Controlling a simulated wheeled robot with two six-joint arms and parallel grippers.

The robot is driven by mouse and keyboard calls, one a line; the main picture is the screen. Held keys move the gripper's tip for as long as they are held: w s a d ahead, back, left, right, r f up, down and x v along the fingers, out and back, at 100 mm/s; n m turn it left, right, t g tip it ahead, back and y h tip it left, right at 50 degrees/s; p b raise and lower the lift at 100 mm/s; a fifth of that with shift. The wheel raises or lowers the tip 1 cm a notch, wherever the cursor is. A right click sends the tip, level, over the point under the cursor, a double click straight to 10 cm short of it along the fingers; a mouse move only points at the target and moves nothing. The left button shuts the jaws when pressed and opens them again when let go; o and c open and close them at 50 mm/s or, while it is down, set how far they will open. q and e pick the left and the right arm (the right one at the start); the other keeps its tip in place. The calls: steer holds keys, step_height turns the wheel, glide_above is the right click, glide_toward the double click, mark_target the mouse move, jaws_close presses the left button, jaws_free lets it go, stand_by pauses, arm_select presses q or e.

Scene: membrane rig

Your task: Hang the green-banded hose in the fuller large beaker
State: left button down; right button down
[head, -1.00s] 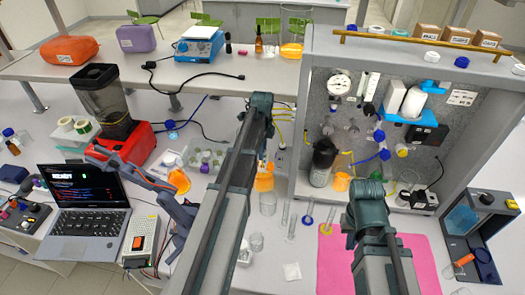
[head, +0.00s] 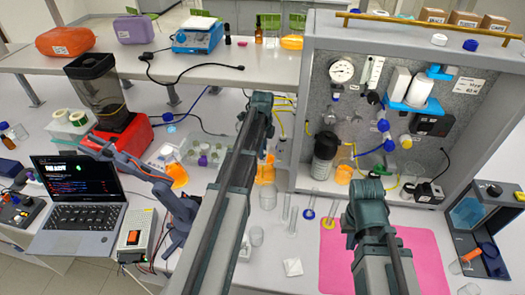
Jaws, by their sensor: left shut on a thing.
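An orange-filled beaker (head: 265,173) stands left of the rig, partly behind my left arm. A second orange-filled vessel (head: 343,174) stands inside the rig beside a dark-capped bottle. I cannot tell which is fuller. Yellow hoses (head: 283,122) run at the rig's left side; no green band can be made out. My left arm crosses the middle, its forearm pointing away from me; small dark parts show beside it above the left beaker, but its gripper is hidden. My right arm stands over the pink mat and its gripper is hidden too.
The grey rig (head: 303,120) with gauge and valves fills the right. Empty glass cylinders and a small beaker (head: 257,236) stand in front, left of the pink mat (head: 330,262).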

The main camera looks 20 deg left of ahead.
arm_select(q)
steer(key=shift+f, duration=0.3)
stand_by(0.6)
steer(key=c, duration=0.6)
jaws_free()
steer(key=shift+o, duration=0.2)
step_height(320, 180, up, 14)
steer(key=p, duration=1.3)
steer(key=shift+s+f, duration=0.1)
steer(key=shift+f, duration=0.05)
